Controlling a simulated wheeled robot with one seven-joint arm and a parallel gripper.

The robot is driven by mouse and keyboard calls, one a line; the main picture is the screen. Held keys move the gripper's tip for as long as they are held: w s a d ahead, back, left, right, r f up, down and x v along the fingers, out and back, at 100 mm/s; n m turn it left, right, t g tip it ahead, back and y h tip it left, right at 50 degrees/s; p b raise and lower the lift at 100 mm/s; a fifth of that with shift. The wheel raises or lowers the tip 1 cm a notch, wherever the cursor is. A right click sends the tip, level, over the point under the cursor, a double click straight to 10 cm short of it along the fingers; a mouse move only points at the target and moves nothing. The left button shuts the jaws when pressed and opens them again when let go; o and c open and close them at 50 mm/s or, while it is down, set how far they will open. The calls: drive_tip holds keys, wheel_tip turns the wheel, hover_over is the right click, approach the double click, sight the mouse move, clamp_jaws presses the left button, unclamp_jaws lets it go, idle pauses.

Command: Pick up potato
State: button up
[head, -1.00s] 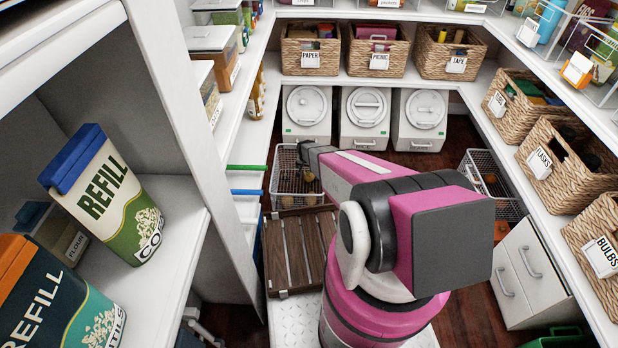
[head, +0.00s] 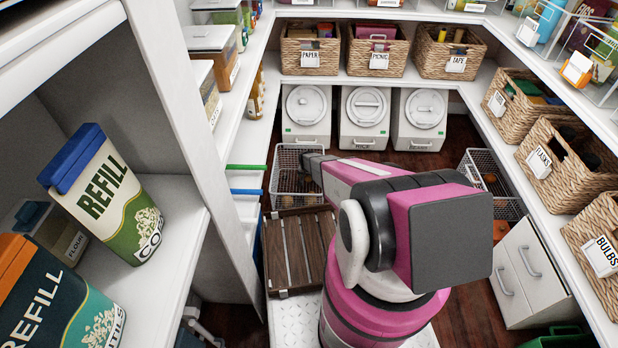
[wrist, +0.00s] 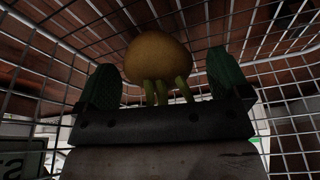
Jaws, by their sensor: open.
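The potato (wrist: 158,58) is a rounded yellow-brown lump in the wrist view. It shows between and just beyond the fingertips of my gripper (wrist: 163,80). The two green-padded fingers are spread wide, with a visible gap on each side of the potato. Several yellow-green stubs show below the potato, and I cannot tell what they belong to. The fingers are inside a wire basket (wrist: 285,76). In the head view the basket (head: 284,160) stands on the floor at the back left, with the end of my arm over it. The fingertips and potato are not clear there.
A brown slatted wooden crate (head: 296,250) stands in front of the basket. White lidded bins (head: 365,118) line the back. Another wire basket (head: 493,180) is at the right. Shelves flank both sides, with a white drawer unit (head: 528,275) at the lower right.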

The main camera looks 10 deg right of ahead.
drive_tip(key=shift+f, duration=0.1)
drive_tip(key=c, duration=1.1)
drive_tip(key=shift+r, duration=0.6)
drive_tip(key=v, duration=0.3)
drive_tip(key=shift+w+r, duration=0.15)
drive_tip(key=shift+r, duration=0.15)
drive_tip(key=s+a+r, duration=0.2)
drive_tip(key=a, duration=0.1)
drive_tip(key=s+a+r, duration=0.2)
drive_tip(key=a, duration=0.1)
drive_tip(key=s+a+r, duration=0.2)
drive_tip(key=a, duration=0.1)
drive_tip(key=shift+s+r, duration=0.15)
drive_tip(key=shift+s, duration=0.2)
drive_tip(key=shift+r, duration=0.1)
